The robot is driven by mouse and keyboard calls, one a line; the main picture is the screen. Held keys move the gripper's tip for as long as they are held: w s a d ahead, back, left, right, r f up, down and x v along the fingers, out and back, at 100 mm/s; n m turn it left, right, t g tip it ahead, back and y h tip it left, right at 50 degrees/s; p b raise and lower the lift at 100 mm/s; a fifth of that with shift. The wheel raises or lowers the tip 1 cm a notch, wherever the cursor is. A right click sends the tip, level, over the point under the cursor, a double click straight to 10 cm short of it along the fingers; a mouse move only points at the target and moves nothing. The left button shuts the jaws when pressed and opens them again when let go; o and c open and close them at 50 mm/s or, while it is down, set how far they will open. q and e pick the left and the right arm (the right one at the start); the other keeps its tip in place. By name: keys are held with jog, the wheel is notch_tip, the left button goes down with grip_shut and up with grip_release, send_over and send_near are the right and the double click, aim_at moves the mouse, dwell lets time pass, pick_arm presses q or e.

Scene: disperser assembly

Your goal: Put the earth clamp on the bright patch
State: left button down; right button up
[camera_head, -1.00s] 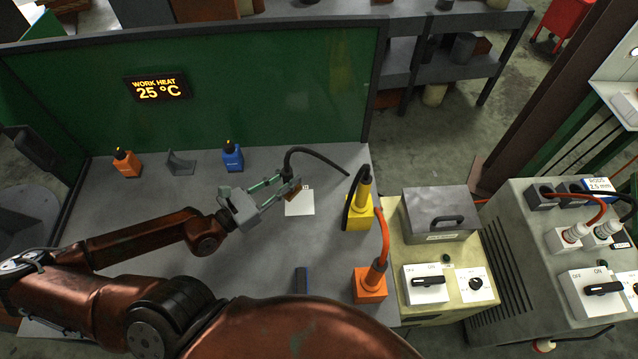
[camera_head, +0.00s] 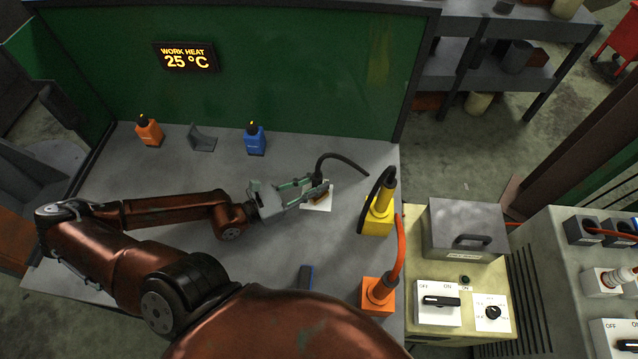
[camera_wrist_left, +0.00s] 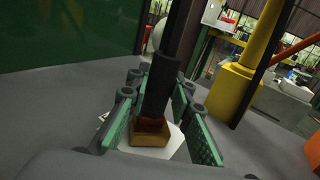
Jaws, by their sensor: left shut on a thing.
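The earth clamp (camera_head: 320,191) is a small brown-copper piece with a black cable (camera_head: 345,160) rising from it. My left gripper (camera_head: 322,190) is shut on it, at the bright patch (camera_head: 318,206), a pale square on the grey table. In the left wrist view the clamp (camera_wrist_left: 151,133) sits between the green finger pads (camera_wrist_left: 155,125), with the pale patch (camera_wrist_left: 178,154) showing around and under it. I cannot tell whether the clamp touches the patch. The fingers hide part of the clamp. My right gripper is not in view.
A yellow holder (camera_head: 379,214) and an orange holder (camera_head: 378,291) stand on the right of the table. A dark block (camera_head: 306,277) lies at the front.

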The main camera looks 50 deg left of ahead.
pick_arm(q)
jog(key=c, duration=1.8)
grip_release()
jog(key=shift+f, duration=0.1)
jog(key=shift+o, duration=0.4)
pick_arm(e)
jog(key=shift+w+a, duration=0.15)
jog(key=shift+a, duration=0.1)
pick_arm(q)
jog(key=p+v, duration=0.2)
jog(key=v, duration=0.5)
jog(key=p+v, duration=0.1)
jog(key=v, duration=0.3)
jog(key=shift+p, duration=0.3)
jog(key=shift+s+a, duration=0.15)
jog(key=shift+s, duration=0.3)
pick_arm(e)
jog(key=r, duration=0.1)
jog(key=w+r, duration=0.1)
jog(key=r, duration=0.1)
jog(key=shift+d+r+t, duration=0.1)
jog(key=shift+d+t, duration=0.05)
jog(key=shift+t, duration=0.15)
